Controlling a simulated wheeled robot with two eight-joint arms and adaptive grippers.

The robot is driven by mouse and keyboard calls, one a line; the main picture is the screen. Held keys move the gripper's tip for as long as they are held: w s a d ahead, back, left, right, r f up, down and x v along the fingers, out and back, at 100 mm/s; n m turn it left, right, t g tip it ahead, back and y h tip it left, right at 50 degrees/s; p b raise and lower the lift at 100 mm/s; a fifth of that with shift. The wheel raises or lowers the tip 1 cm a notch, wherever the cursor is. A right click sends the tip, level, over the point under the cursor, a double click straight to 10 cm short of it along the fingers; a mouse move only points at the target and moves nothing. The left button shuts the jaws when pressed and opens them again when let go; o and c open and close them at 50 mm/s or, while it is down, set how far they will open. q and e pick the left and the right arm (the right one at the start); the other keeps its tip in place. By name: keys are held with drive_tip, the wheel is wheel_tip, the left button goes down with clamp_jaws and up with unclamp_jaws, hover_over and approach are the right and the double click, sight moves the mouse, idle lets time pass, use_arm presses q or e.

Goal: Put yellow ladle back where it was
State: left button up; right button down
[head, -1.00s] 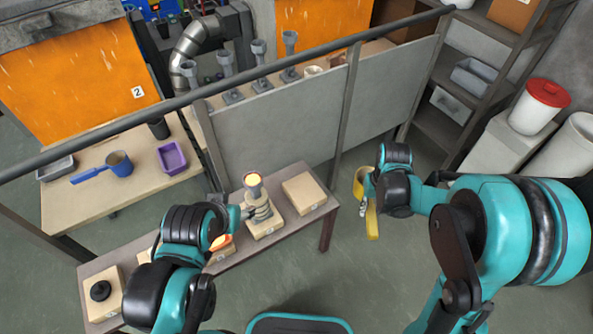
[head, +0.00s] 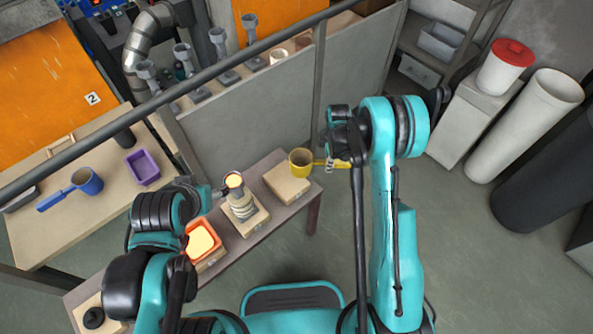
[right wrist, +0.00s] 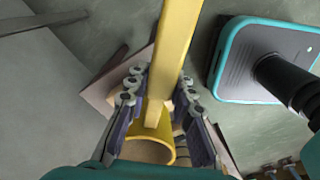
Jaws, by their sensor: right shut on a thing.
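The yellow ladle (head: 301,159) is at the right end of the narrow front table, its cup near the far edge of an empty wooden block (head: 288,185). I cannot tell whether it touches the block. My right gripper (head: 334,163) is shut on the ladle's handle. In the right wrist view the yellow handle (right wrist: 175,50) passes between the fingers (right wrist: 160,105), with the cup (right wrist: 148,150) partly hidden below. My left gripper (head: 222,191) is beside a grey stand with a glowing cup (head: 234,181); its fingers are too small and covered to judge.
An orange-rimmed square tray with glowing contents (head: 202,241) sits left of the stand. A grey rail and panel (head: 270,120) stand behind the front table. A blue ladle (head: 85,180) and purple tray (head: 142,167) lie on the left table. Open floor (head: 450,240) is to the right.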

sight(306, 162)
drive_tip(key=w+a+f, duration=0.1)
drive_tip(key=a, duration=0.1)
drive_tip(key=w+a+f+b, duration=0.1)
drive_tip(key=w+a+f, duration=0.1)
drive_tip(key=a, duration=0.1)
drive_tip(key=w+a+f+b, duration=0.1)
drive_tip(key=a+f, duration=0.1)
drive_tip(key=shift+w+a+f, duration=0.2)
drive_tip(key=shift+a, duration=0.15)
drive_tip(key=shift+f+b, duration=0.95)
drive_tip(key=shift+f, duration=1)
drive_tip(key=shift+f, duration=0.1)
drive_tip(key=c, duration=1.3)
unclamp_jaws()
